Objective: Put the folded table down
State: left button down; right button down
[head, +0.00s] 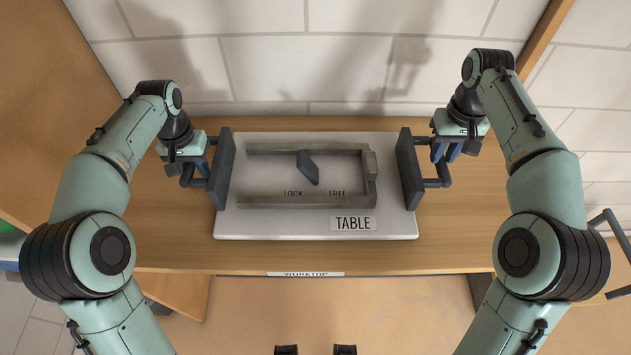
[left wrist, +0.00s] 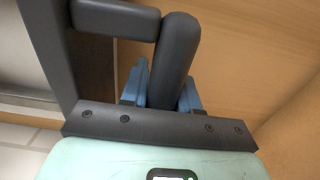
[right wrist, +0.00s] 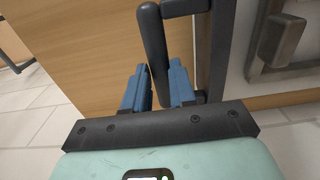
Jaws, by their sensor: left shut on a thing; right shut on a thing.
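The folded table (head: 400,228) is a flat pale panel with a "TABLE" label, a grey frame and a dark lever between the words "LOCK" and "FREE". It lies over the wooden worktop (head: 455,250); I cannot tell whether it touches it. A dark handle stands on each side. My left gripper (head: 190,172) is shut on the left handle (head: 222,168), whose bar (left wrist: 178,60) runs between the blue fingers in the left wrist view. My right gripper (head: 441,155) is shut on the right handle (head: 408,168), whose bar (right wrist: 154,50) shows in the right wrist view.
A "WORKTOP" label (head: 305,274) marks the front edge of the worktop. A pale block wall (head: 300,65) is close behind, and a wooden panel (head: 115,60) stands at the left. Bare worktop shows around the table.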

pick_arm(q)
jog(key=c, duration=0.8)
grip_release()
jog(key=shift+s+f, duration=0.1)
jog(key=shift+f, duration=0.05)
pick_arm(e)
jog(key=c, duration=0.9)
grip_release()
jog(key=shift+s+f, duration=0.1)
jog(key=shift+f, duration=0.05)
pick_arm(q)
notch_tip(320, 180, up, 12)
jog(key=shift+f, duration=0.2)
jog(key=shift+r, duration=0.15)
pick_arm(e)
jog(key=shift+r, duration=0.45)
notch_tip(320, 180, up, 6)
jog(key=shift+r, duration=0.25)
